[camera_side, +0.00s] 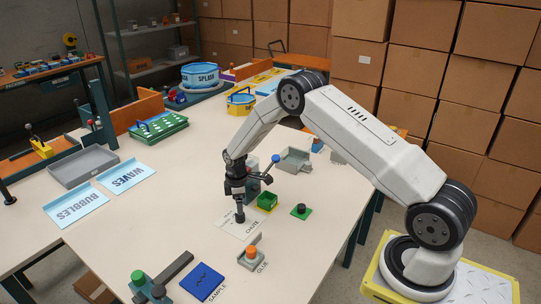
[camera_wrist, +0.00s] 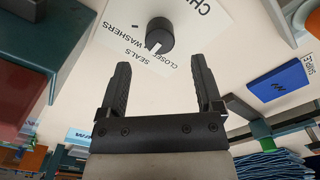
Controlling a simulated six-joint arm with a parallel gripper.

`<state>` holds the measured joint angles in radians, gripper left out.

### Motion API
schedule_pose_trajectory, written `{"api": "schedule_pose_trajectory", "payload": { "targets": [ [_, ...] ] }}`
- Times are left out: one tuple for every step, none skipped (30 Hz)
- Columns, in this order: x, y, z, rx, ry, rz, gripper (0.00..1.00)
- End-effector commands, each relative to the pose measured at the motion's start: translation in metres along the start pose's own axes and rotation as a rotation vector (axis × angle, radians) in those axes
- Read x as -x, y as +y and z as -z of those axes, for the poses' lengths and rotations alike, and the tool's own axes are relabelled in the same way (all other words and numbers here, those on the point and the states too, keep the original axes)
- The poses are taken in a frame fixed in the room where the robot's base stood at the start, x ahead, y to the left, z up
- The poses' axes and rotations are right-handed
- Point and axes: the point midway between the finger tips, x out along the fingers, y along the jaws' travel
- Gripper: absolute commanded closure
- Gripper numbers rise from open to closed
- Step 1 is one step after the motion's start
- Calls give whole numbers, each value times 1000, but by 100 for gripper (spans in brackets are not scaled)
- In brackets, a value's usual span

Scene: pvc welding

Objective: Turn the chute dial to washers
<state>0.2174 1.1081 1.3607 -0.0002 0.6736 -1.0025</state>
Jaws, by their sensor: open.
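The chute dial (camera_wrist: 160,35) is a round black knob with a white pointer mark, on a pale card (camera_wrist: 205,40) printed SEALS, CLOSED and WASHERS. In the wrist view its pointer faces down toward the gripper, slightly left; I cannot tell exactly which label it marks. WASHERS lies to the left of the knob. My gripper (camera_wrist: 160,66) is open, its two fingers apart and nothing between them, with the knob just beyond the fingertips. In the side view my gripper (camera_side: 239,205) points down over the CHUTE card (camera_side: 252,228), largely hiding the dial.
A green-and-yellow box (camera_side: 267,201) and a green pad with a dark knob (camera_side: 301,211) stand right of my gripper. The GLUE holder (camera_side: 250,257) and blue SAMPLE pad (camera_side: 203,281) are in front. A grey tray (camera_side: 83,166) lies left. The table centre-left is clear.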

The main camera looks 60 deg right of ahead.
Motion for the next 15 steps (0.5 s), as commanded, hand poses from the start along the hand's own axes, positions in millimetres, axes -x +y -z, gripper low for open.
{"api": "schedule_pose_trajectory", "payload": {
  "targets": [
    [-6,0,0,0,-1,1,16],
    [-10,0,0,0,-1,1,16],
    [-14,0,0,0,-1,1,16],
    [-18,0,0,0,-1,1,16],
    [-21,0,0,0,-1,1,16],
    [-26,0,0,0,-1,1,16],
    [-29,0,0,0,-1,0,16],
    [-33,0,0,0,-1,1,16],
    [-37,0,0,0,-1,1,16],
    [-40,0,0,0,-1,1,16],
    [-42,0,0,0,0,0,16],
    [-45,0,0,0,0,0,16],
    [-48,0,0,0,0,0,16],
    [-49,0,0,0,0,-1,16],
    [-51,0,0,0,0,-1,16]
  ]
}}
